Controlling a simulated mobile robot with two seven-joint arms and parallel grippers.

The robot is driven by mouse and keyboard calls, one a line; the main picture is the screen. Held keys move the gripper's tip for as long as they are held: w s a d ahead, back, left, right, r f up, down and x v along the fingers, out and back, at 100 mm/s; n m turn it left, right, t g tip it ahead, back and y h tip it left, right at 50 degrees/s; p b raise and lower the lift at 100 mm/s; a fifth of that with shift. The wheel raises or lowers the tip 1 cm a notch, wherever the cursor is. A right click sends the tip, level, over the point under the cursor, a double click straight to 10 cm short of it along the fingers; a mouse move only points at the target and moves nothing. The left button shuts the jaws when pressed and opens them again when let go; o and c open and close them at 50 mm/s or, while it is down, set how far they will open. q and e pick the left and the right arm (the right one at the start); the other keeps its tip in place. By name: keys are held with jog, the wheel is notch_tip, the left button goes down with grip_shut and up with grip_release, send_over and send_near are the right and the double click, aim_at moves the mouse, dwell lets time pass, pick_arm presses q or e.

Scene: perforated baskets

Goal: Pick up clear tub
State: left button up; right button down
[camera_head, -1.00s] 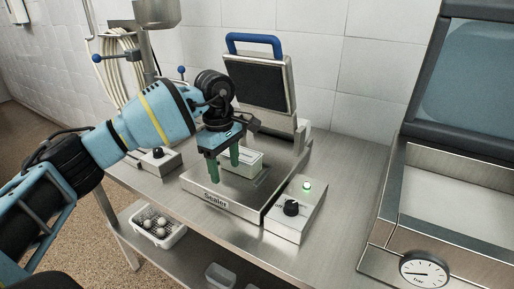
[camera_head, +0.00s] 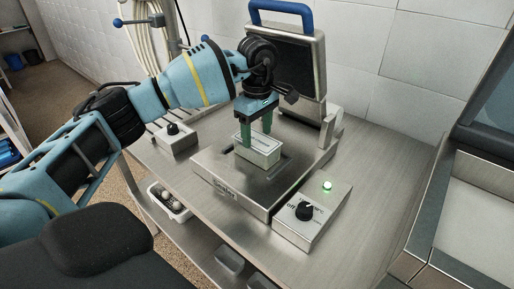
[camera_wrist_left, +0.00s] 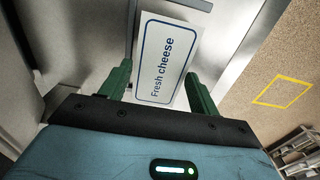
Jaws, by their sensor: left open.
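The clear tub (camera_head: 259,153) sits on the steel bed of the sealer (camera_head: 230,186), under the raised lid. In the left wrist view its lid, labelled "Fresh cheese" (camera_wrist_left: 165,60), lies between the two green fingers. My left gripper (camera_head: 257,137) is open and points down over the tub, with one finger on each side. In the left wrist view the fingers (camera_wrist_left: 160,92) stand apart from the label's edges. Whether they touch the tub's sides cannot be told. My right gripper is not in view.
The sealer's raised lid (camera_head: 298,65) with a blue handle stands behind the tub. A control box (camera_head: 312,214) with a black knob and lit green lamp is at front right. A basket (camera_head: 168,199) with round items is on the lower shelf.

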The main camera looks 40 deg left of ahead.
aim_at(257, 140)
pick_arm(q)
jog(key=shift+a+f, duration=0.1)
jog(key=shift+f, duration=2.45)
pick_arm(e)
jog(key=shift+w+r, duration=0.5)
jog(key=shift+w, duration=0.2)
pick_arm(q)
jog(key=shift+c, duration=0.4)
jog(key=c, duration=0.8)
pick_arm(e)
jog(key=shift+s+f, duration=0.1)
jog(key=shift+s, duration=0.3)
pick_arm(q)
jog(key=shift+r, duration=0.2)
